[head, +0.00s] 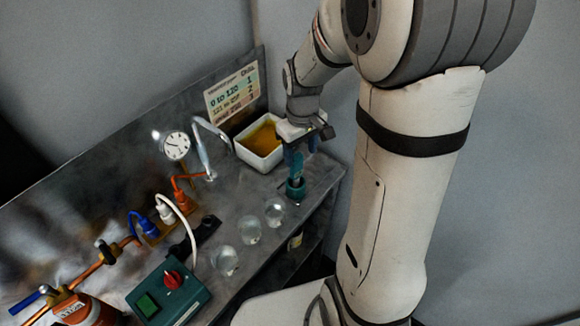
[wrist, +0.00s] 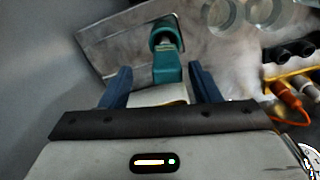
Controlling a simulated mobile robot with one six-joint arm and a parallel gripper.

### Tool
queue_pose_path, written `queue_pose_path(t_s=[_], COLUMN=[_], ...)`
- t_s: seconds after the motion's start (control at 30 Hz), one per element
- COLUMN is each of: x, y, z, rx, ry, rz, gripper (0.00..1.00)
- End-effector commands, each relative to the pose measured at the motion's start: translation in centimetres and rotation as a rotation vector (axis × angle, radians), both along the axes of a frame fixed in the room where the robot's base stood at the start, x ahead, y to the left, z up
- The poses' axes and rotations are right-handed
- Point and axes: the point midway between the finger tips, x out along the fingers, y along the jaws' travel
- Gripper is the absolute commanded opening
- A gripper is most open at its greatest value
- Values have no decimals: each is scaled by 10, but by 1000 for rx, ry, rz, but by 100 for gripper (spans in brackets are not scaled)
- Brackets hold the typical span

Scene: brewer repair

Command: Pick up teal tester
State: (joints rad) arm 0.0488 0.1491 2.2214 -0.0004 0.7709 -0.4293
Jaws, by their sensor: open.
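The teal tester (head: 296,184) stands at the right end of the metal bench in the head view, below my gripper (head: 300,148). In the wrist view the teal tester (wrist: 165,62) lies between and beyond the two blue fingers of my gripper (wrist: 160,82). The fingers are apart, with a gap on both sides of the tester. The tester's near end is partly hidden by the gripper body in the wrist view.
A white tub of amber liquid (head: 259,150) stands close behind my gripper. Several clear glass cups, including one near the tester (head: 274,211), line the front edge. A green box with a red knob (head: 170,292), a gauge (head: 176,146) and coloured plugs (head: 165,212) are further left.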

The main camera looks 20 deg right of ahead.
Motion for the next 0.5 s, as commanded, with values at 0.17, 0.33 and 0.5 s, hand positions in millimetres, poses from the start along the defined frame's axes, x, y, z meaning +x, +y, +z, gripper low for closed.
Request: queue_pose_path(t_s=[0.17, 0.33, 0.5], x=[0, 1, 2], y=[2, 9, 11], z=[-19, -39, -61], rx=[0, 1, 1], ry=[4, 7, 4], rz=[1, 1, 0], gripper=[56, 56, 56])
